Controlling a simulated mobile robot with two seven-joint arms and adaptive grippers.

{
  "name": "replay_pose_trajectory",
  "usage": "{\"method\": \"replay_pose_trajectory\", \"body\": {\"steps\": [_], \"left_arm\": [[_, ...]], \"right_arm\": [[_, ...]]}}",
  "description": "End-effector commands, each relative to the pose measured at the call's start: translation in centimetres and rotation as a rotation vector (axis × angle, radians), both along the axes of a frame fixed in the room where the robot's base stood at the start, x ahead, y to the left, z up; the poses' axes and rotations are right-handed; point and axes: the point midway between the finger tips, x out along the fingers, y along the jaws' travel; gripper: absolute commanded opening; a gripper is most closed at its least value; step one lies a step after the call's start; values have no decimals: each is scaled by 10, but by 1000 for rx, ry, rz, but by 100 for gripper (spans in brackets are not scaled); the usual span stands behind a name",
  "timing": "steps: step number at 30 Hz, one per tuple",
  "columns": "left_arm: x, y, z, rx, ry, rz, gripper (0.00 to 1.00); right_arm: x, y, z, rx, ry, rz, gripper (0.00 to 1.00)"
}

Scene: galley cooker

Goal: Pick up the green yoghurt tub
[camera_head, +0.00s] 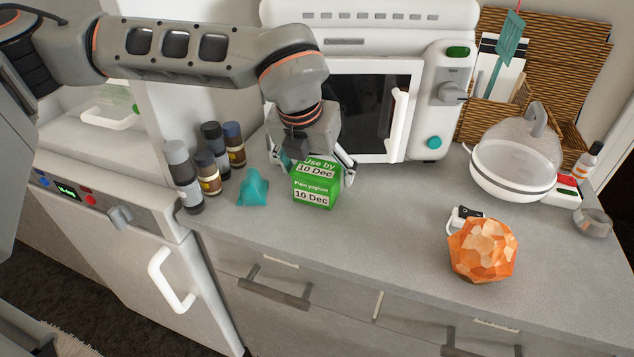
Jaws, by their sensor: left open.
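The green yoghurt tub (316,187) stands upright on the grey counter in front of the microwave. Its labels read "Use by 10 Dec" and "Plain yoghurt". My left gripper (312,172) comes down from behind and above it. It is open, with one finger to the left of the tub and one close to its right side. Whether the fingers touch the tub cannot be told. The back of the tub is hidden from this view. My right gripper is not in view.
A teal object (253,188) lies just left of the tub, and several jars (207,172) stand further left. The white microwave (375,110) is close behind. An orange faceted object (482,250) and a lidded pan (515,165) are to the right.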

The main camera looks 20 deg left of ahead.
Motion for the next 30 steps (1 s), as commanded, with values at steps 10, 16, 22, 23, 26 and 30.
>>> {"method": "replay_pose_trajectory", "body": {"steps": [10, 16, 22, 23, 26, 30], "left_arm": [[0, 0, 1, -1, -2, -1, 30], [0, 0, 2, -1, -2, -1, 30], [1, -1, 23, -2, -6, 0, 30], [1, -1, 28, -2, -7, 0, 30], [1, -1, 53, -3, -9, 0, 30], [1, -1, 92, -3, -10, 0, 30]], "right_arm": [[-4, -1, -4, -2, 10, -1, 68], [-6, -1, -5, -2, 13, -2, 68], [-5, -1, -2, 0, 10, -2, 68], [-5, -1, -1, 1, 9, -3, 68], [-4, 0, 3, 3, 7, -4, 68], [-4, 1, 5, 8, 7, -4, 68]]}}
